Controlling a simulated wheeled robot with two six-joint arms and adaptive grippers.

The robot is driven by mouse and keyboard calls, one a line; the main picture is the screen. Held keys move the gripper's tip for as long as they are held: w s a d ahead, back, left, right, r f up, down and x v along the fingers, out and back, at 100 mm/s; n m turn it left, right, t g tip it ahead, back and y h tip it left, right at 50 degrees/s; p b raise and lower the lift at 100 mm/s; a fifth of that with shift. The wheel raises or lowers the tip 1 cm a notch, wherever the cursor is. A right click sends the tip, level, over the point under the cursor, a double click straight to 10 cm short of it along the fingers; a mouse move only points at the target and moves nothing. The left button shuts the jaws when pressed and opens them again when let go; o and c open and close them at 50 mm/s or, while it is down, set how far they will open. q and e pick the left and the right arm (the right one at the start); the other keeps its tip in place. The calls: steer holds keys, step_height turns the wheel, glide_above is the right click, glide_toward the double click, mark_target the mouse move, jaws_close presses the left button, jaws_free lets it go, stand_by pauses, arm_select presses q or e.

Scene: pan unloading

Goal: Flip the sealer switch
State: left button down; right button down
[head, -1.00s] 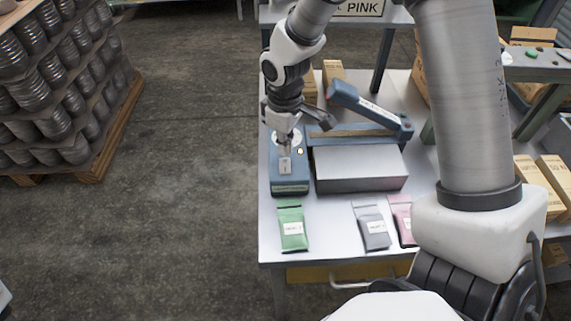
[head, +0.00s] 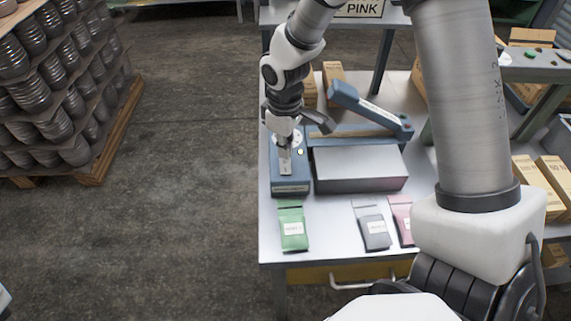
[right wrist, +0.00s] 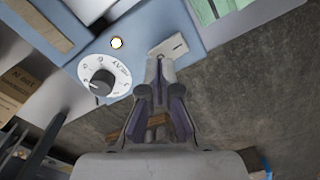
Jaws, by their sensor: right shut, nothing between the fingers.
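The sealer (head: 358,136) stands on the table with its blue sealing arm (head: 368,106) raised. Its blue control box (head: 290,187) is at the left and carries a white dial (right wrist: 103,78), a small glowing lamp (right wrist: 117,43) and a pale switch plate (right wrist: 176,46) with a dark slot. My right gripper (head: 285,150) is shut and empty, pointing down over the switch plate. In the right wrist view its fingertips (right wrist: 158,62) are at the near edge of the plate; whether they touch it I cannot tell. They hide part of the switch, so its position is unclear. My left gripper is out of view.
A silver block (head: 358,172) sits right of the control box. Green (head: 292,228), grey (head: 373,230) and pink (head: 402,218) pouches lie along the front of the table. Cardboard boxes (head: 334,78) stand at the back. Open floor lies left of the table.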

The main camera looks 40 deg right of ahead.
mark_target(285, 161)
steer(key=shift+w, duration=0.1)
steer(key=shift+f+b, duration=0.6)
steer(key=shift+f, duration=0.55)
stand_by(0.8)
steer(key=shift+r, duration=0.1)
step_height(285, 161, up, 7)
steer(key=p, duration=0.7)
